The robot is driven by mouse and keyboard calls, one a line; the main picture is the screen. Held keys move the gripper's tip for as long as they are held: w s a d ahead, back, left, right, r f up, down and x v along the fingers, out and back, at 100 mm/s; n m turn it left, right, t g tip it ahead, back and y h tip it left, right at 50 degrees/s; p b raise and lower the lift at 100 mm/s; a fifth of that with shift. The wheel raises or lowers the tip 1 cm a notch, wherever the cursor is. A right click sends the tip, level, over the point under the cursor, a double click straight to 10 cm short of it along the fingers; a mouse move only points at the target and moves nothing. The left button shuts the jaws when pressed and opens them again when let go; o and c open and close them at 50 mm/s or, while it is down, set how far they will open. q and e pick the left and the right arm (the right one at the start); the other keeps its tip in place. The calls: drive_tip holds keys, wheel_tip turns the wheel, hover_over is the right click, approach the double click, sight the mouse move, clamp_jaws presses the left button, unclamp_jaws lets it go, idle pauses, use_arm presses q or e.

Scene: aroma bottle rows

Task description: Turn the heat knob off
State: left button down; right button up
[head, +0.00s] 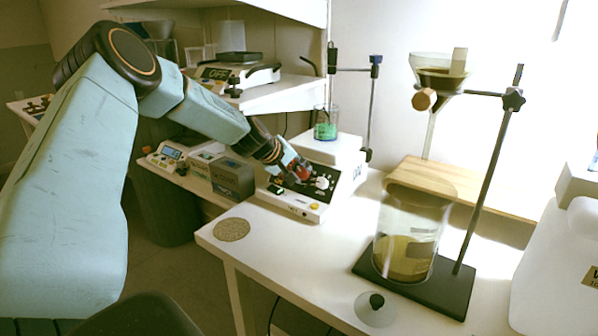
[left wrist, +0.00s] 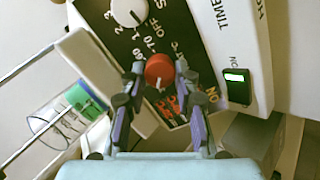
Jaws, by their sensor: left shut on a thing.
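The white hotplate (head: 298,207) stands on the table's left part, its dark control panel facing front. My left gripper (head: 300,174) reaches down to this panel. In the left wrist view the gripper (left wrist: 160,78) has its two fingers on either side of a red knob (left wrist: 159,70) and is shut on it. The red knob has temperature numbers beside it, with 70 readable. A white knob (left wrist: 128,11) with low numbers and OFF sits beyond it; it also shows in the head view (head: 322,183). My right gripper is not in view.
A beaker of green liquid (head: 325,131) stands on the hotplate. A round cork mat (head: 231,230) lies at the table's left edge. A large beaker (head: 410,245) stands on a dark stand base to the right.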

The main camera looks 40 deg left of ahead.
use_arm(q)
drive_tip(key=n, duration=0.5)
drive_tip(key=shift+s+f+n, duration=0.1)
drive_tip(key=shift+f+n, duration=0.05)
drive_tip(key=shift+n, duration=0.15)
drive_tip(key=shift+n+t+b, duration=0.4)
drive_tip(key=shift+n+b, duration=0.15)
drive_tip(key=shift+n, duration=1.55)
drive_tip(key=c, duration=1)
unclamp_jaws()
drive_tip(key=shift+s, duration=0.1)
